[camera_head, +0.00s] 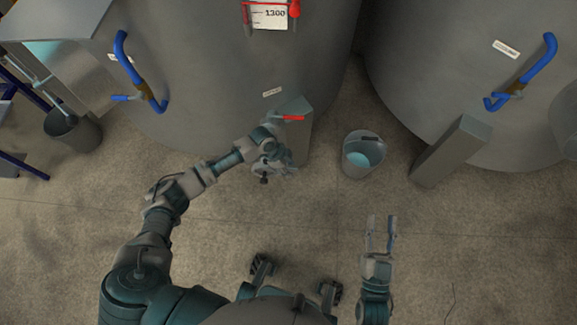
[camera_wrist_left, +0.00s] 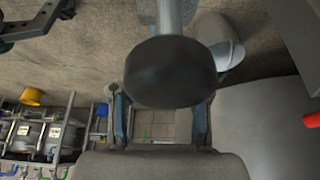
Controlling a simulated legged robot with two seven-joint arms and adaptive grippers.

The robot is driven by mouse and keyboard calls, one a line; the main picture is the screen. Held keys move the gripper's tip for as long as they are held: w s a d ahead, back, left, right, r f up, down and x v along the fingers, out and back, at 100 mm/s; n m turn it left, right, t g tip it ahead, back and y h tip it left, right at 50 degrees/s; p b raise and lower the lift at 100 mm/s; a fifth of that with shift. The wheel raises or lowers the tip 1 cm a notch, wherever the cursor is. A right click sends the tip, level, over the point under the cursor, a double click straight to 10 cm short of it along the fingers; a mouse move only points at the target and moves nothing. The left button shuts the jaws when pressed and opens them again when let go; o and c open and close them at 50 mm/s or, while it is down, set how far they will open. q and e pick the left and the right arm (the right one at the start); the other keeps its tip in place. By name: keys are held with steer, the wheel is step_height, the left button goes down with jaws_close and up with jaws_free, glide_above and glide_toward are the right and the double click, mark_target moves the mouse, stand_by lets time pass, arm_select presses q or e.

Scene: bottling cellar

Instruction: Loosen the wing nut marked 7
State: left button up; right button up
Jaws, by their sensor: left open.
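No wing nut and no mark 7 can be made out in either view. My left gripper (camera_head: 270,162) is beside the grey post at the front of the left tank, just below a red handle (camera_head: 290,118). In the left wrist view its two fingers (camera_wrist_left: 160,112) stand apart. A dark round end on a metal shaft (camera_wrist_left: 170,72) fills the space in front of them; I cannot tell what it belongs to or whether it is touched. My right gripper (camera_head: 380,234) is open and empty above the floor, away from the tanks.
The large grey left tank (camera_head: 200,75) has a blue lever (camera_head: 136,70) and a sign reading 1300 (camera_head: 269,16). Another tank (camera_head: 440,70) stands at the right. A grey bucket (camera_head: 362,155) stands between them. A darker bin (camera_head: 75,132) is at the left.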

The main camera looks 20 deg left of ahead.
arm_select(q)
steer(key=c, duration=0.8)
steer(key=shift+a+f, duration=0.1)
steer(key=shift+a, duration=0.3)
jaws_close()
steer(key=shift+n+p, duration=0.3)
steer(key=shift+p, duration=0.15)
steer(key=shift+s+n+p, duration=0.1)
steer(key=shift+n+p, duration=0.3)
steer(key=shift+p, duration=0.05)
steer(key=shift+t+p, duration=0.3)
steer(key=shift+f, duration=0.1)
arm_select(e)
steer(key=f+g, duration=0.2)
steer(key=f+g+h, duration=0.1)
steer(key=f+g, duration=0.1)
steer(key=f, duration=0.1)
steer(key=shift+w+f+g, duration=0.1)
steer(key=shift+w+g, duration=0.1)
steer(key=shift+g, duration=0.1)
